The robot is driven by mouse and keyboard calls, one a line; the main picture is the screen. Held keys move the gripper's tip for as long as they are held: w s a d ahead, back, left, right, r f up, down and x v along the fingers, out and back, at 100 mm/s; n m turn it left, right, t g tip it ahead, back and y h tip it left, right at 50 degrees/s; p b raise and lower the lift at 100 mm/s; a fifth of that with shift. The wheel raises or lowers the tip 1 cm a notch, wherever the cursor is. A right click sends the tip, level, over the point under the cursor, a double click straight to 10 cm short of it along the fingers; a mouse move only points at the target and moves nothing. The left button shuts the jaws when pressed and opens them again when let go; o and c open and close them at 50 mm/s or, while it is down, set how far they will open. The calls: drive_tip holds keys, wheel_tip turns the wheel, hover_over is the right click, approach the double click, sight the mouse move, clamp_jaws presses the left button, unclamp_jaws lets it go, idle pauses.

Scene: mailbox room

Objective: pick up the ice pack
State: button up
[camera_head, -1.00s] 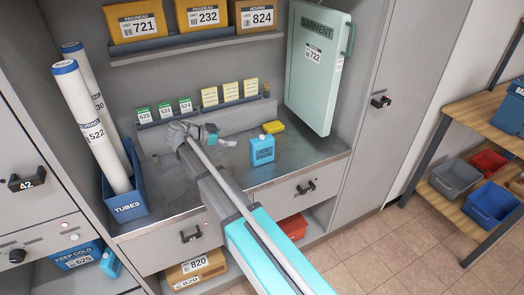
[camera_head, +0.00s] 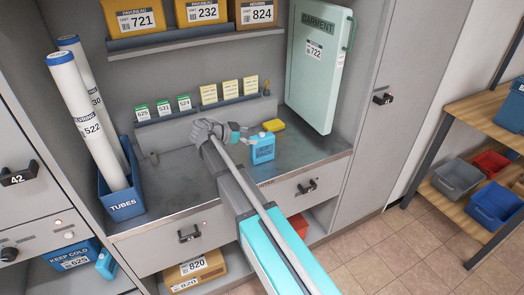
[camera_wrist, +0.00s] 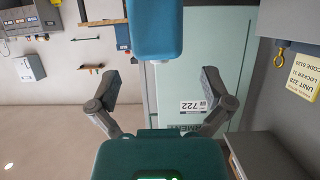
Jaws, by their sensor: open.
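The ice pack (camera_head: 262,151) is a light-blue, jug-shaped block with a cap, standing upright on the steel counter. In the wrist view, a blue block (camera_wrist: 154,30), which looks like the ice pack, is at the top centre, beyond and between the fingers. My gripper (camera_head: 246,139) is just left of the ice pack in the head view, its fingers pointing towards it. In the wrist view my gripper (camera_wrist: 159,88) is open and empty, with its two fingers spread wide. Whether a fingertip touches the pack cannot be told.
A yellow sponge-like block (camera_head: 273,125) lies behind the ice pack. A green garment case (camera_head: 314,75) stands to the right. Small cards line a ledge (camera_head: 205,109) behind. A blue tube bin (camera_head: 124,204) is at left. The counter (camera_head: 318,146) is clear to the right.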

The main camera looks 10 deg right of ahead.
sight(262, 133)
drive_tip(key=shift+d, duration=0.1)
drive_tip(key=shift+b+x, duration=1)
drive_tip(key=shift+x, duration=1.55)
drive_tip(key=shift+c, duration=0.3)
clamp_jaws()
drive_tip(key=shift+r, duration=0.1)
wheel_tip(262, 133, up, 2)
drive_tip(key=p, duration=0.2)
drive_tip(key=shift+r+p, duration=0.25)
drive_tip(key=shift+p, duration=0.15)
drive_tip(key=s+r+p, duration=1)
drive_tip(key=s, duration=0.4)
